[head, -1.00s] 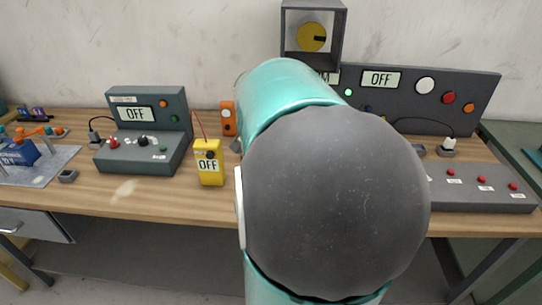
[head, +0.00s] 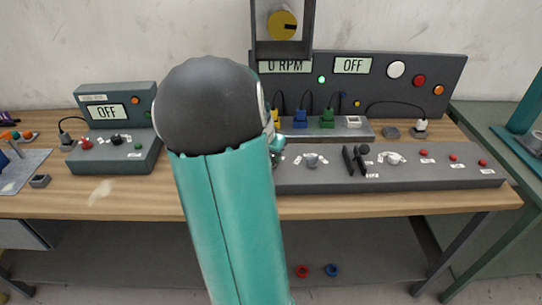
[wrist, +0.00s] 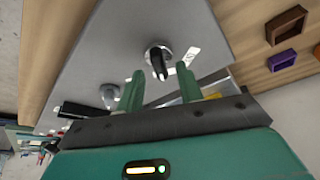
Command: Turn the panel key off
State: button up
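In the wrist view a small black knob-like key (wrist: 158,62) in a pale round collar stands on the grey console (wrist: 110,45), with a white label beside it. My gripper (wrist: 161,72) is open, its two teal fingers apart, and the key shows between and just beyond the fingertips. I cannot tell whether they touch it. In the head view my arm hides most of the gripper (head: 277,145) and the key. The panel's upright part (head: 440,70) shows "0 RPM" and "OFF" displays and a lit green lamp (head: 322,79).
A grey knob (head: 312,160), black levers (head: 356,160) and a white knob (head: 390,158) stand along the console to the right. Coloured plugs with cables (head: 302,117) stand behind. A second control box (head: 118,130) with an "OFF" display is at left. A yellow dial box (head: 283,25) is above.

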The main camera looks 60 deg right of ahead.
jog(key=shift+d+f, duration=0.25)
jog(key=shift+f, duration=0.4)
grip_shut()
jog(key=shift+n, duration=0.4)
jog(key=n+t, duration=0.1)
jog(key=n, duration=0.1)
jog(key=n+t, duration=0.1)
jog(key=n, duration=0.2)
jog(key=shift+s+d, duration=0.1)
jog(key=shift+s, duration=0.1)
jog(key=n+t+y, duration=0.1)
jog(key=n, duration=0.2)
jog(key=n+y, duration=0.1)
jog(key=n, duration=0.2)
jog(key=shift+t, duration=0.4)
